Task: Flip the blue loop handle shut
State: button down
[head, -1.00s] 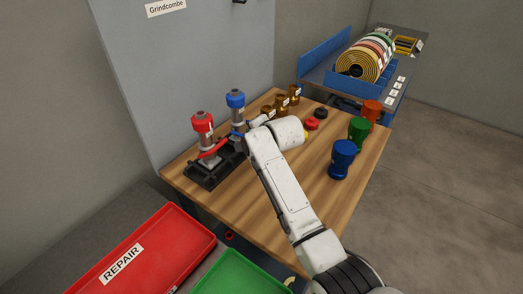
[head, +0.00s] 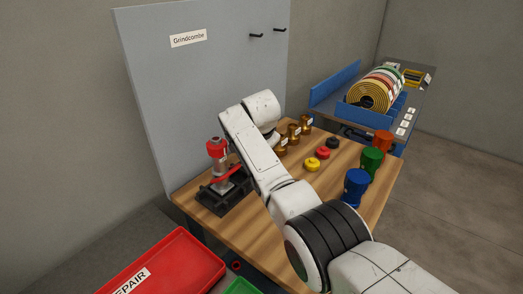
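The blue loop handle and the blue-topped fitting it belongs to are hidden behind my arm in the head view. The red-topped fitting (head: 217,150) stands upright at the left of the black base (head: 212,203), with a red handle (head: 230,174) slanting across it. My arm reaches over the right end of that base, its wrist raised above the table. My gripper's fingers are hidden behind my own arm, so I cannot see whether they are open or touching anything.
Brass fittings (head: 306,123) stand at the table's back. Red, black and yellow caps (head: 312,165) lie mid-table. Blue (head: 356,187), green (head: 371,160) and orange (head: 382,142) cups line the right edge. A red REPAIR tray (head: 185,262) sits at front left. A grey panel (head: 200,85) rises behind the base.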

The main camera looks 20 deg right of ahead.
dwell(0.4)
jog(key=c, duration=1.2)
grip_release()
jog(key=shift+w, duration=0.1)
jog(key=shift+o, duration=0.2)
jog(key=shift+p+v, duration=0.8)
jog(key=shift+p, duration=0.4)
jog(key=p+v, duration=0.7)
jog(key=v, duration=0.2)
jog(key=shift+a, duration=0.1)
